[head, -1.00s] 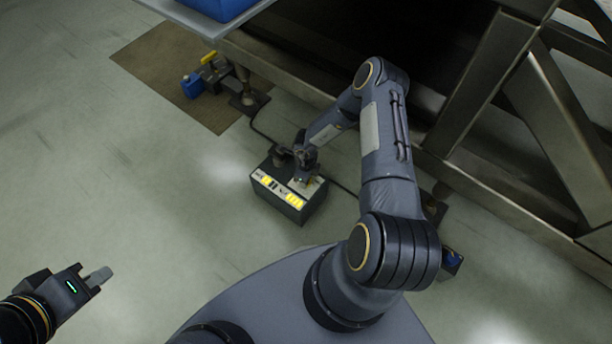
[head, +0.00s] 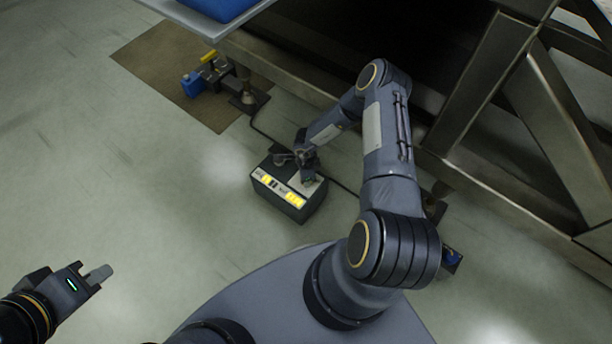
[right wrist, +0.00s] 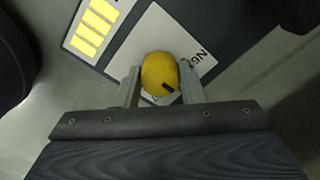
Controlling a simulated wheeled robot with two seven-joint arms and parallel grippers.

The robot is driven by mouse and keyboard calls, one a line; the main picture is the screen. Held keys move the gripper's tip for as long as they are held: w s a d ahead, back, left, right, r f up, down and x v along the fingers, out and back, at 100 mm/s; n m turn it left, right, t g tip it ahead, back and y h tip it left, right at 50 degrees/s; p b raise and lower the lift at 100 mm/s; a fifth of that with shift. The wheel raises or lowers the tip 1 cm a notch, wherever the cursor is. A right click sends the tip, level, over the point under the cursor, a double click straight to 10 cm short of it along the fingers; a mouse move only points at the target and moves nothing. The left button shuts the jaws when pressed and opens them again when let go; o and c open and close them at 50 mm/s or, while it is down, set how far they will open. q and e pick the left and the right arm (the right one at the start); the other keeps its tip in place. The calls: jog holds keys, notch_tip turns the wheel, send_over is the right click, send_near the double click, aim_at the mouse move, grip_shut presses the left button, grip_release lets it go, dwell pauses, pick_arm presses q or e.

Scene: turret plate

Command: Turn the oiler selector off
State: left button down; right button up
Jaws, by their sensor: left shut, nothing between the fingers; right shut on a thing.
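The oiler box (head: 276,201) is a dark box on the floor, with a light panel and lit yellow marks on its face. In the right wrist view, a yellow selector knob (right wrist: 160,73) with a short black mark stands on a white label plate (right wrist: 190,42). My right gripper (right wrist: 160,82) is shut on this knob, one finger on each side. In the head view my right gripper (head: 306,172) is over the box's top and hides the knob. Part of the label's lettering is covered. My left gripper (head: 104,272) is shut and empty, at the lower left, far from the box.
A brown mat (head: 150,75) lies at the upper left with a blue and yellow device (head: 205,78) on it. A dark cable (head: 262,133) runs along the floor near the box. A metal frame (head: 480,90) stands at the right. The floor at left is clear.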

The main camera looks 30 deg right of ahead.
jog(key=o, duration=1)
notch_tip(320, 180, up, 8)
jog(key=p, duration=0.3)
jog(key=shift+f, duration=0.1)
